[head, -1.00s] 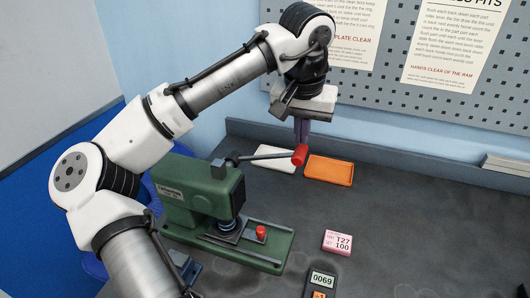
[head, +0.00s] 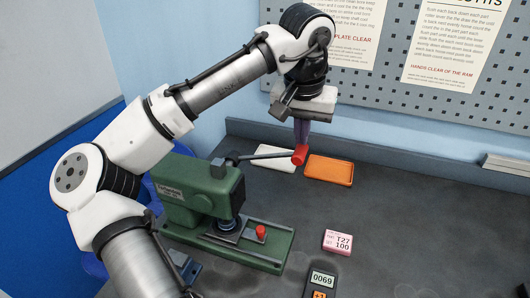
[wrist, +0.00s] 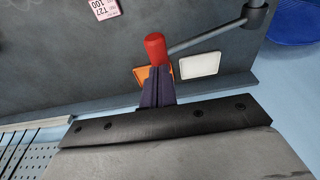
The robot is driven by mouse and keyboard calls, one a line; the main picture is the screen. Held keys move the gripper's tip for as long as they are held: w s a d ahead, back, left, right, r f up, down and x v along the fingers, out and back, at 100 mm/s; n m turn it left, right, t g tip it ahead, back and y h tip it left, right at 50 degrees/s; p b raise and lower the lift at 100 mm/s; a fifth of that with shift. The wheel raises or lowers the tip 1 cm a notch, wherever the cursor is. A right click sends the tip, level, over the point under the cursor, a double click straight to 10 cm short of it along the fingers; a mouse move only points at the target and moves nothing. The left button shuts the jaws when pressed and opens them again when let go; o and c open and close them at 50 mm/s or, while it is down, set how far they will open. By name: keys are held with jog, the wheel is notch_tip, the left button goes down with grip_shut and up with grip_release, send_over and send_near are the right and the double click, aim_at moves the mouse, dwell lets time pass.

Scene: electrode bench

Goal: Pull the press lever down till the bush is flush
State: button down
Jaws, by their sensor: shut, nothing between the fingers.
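The green press (head: 200,190) stands on the bench at left centre. Its lever (head: 262,156) sticks out to the right, roughly level, and ends in a red knob (head: 299,155). My gripper (head: 301,143) points down with its purple fingers shut and empty, the tips right at the top of the knob. The wrist view shows the fingers (wrist: 158,75) against the knob (wrist: 156,48); whether they touch is unclear. Under the ram, a small bluish metal part (head: 228,224) sits on the press plate; I cannot make out how far the bush is in.
A white tray (head: 262,162) and an orange tray (head: 343,170) lie behind the lever. A red-topped peg (head: 260,232) stands on the press base. The bench's right side is clear.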

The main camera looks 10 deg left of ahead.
aim_at(303, 151)
jog(key=shift+f+b, duration=0.4)
jog(key=shift+f, duration=0.6)
jog(key=shift+s+d+f+g+p, duration=0.1)
jog(key=shift+d+f+g+p, duration=0.2)
jog(key=shift+f, duration=0.35)
jog(key=shift+d+f+g+p, duration=0.1)
jog(key=shift+f+g+p, duration=0.3)
jog(key=shift+f, duration=0.45)
jog(key=shift+f+g, duration=0.4)
jog(key=shift+f, duration=0.95)
